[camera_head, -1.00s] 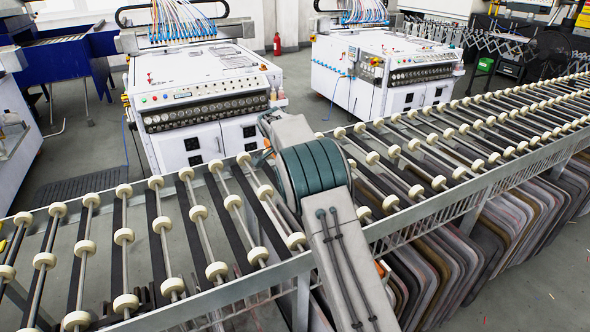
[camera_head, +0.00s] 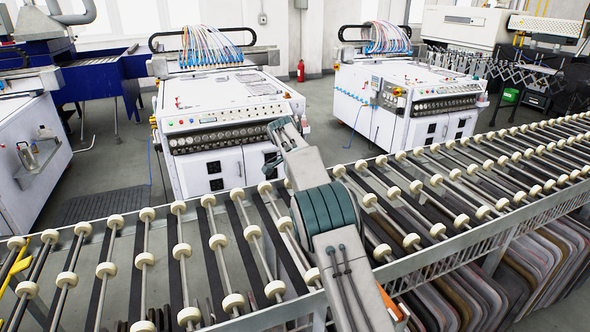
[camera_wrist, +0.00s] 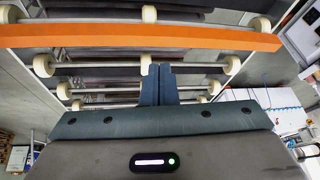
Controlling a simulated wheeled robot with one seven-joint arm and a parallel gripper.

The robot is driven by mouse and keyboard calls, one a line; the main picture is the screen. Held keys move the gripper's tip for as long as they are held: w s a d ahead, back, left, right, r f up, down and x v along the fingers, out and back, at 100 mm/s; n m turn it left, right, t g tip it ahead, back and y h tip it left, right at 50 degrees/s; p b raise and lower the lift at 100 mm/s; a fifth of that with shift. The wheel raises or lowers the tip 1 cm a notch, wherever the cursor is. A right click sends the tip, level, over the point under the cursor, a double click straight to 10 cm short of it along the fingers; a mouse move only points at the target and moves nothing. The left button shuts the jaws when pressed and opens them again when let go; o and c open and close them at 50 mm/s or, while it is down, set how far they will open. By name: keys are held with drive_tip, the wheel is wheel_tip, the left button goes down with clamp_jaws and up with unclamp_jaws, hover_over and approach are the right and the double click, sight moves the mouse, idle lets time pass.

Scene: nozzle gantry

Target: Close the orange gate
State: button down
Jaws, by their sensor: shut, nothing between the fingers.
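The orange gate shows in the wrist view as a long flat orange bar (camera_wrist: 130,37) crossing the upper part of the picture. It runs in front of the conveyor rollers. My gripper (camera_wrist: 160,68) has its two dark fingers pressed together with nothing between them. The fingertips lie just below the bar in the picture, near its middle. I cannot tell whether they touch it.
A roller conveyor (camera_head: 180,251) with cream wheels crosses the foreground. Two white machines, one at left (camera_head: 225,110) and one at right (camera_head: 405,100), stand behind it. Several rounded panels (camera_head: 540,265) hang below the conveyor at right. Open floor (camera_head: 330,130) lies between the machines.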

drive_tip(key=w+a+r+p, duration=0.2)
drive_tip(key=w+a+p, duration=0.1)
drive_tip(key=p, duration=0.3)
drive_tip(key=shift+r+p, duration=0.2)
drive_tip(key=shift+p, duration=0.15)
